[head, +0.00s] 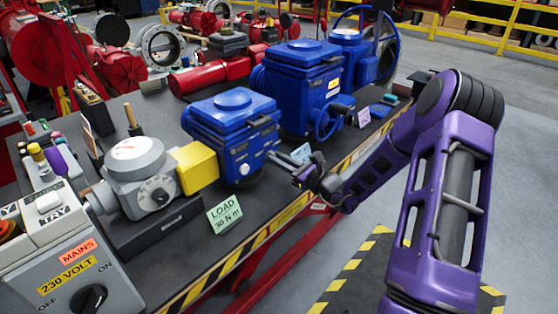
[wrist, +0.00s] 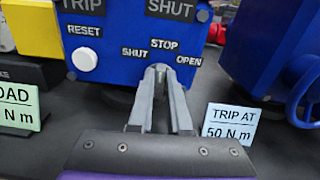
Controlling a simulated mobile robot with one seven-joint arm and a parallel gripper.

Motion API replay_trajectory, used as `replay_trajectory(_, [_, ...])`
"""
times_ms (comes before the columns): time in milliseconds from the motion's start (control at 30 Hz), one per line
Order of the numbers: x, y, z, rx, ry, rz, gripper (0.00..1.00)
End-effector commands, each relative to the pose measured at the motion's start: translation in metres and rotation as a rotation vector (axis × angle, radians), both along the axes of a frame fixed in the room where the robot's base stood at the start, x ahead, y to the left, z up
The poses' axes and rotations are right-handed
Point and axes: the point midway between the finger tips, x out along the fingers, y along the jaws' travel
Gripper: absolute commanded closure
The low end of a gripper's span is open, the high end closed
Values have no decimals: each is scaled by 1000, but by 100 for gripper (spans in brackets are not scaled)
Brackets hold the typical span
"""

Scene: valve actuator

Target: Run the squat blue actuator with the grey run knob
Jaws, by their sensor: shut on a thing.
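The squat blue actuator (head: 232,125) stands on the dark bench between a yellow block and a bigger blue actuator. Its front fills the upper wrist view (wrist: 112,62), with TRIP, RESET, SHUT, STOP and OPEN labels and a white button (wrist: 84,59). My gripper (wrist: 160,72) is at the lower right of that front, just under the STOP label and between SHUT and OPEN. Its fingers are closed on the grey run knob, which is mostly hidden between the tips. In the head view my gripper (head: 300,172) reaches the actuator from the right.
A LOAD 30 N m card (head: 224,213) stands at the bench's front edge; a TRIP AT 50 N m card (wrist: 230,124) stands right of my gripper. The larger blue actuator (head: 298,85) with a handwheel is close on the right. A grey mains box (head: 75,270) is at near left.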

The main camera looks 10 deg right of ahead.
Motion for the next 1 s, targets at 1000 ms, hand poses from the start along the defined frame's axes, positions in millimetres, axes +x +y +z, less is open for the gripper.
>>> replay_trajectory(1000, [-4, 5, -5, -565, -408, 0, 100])
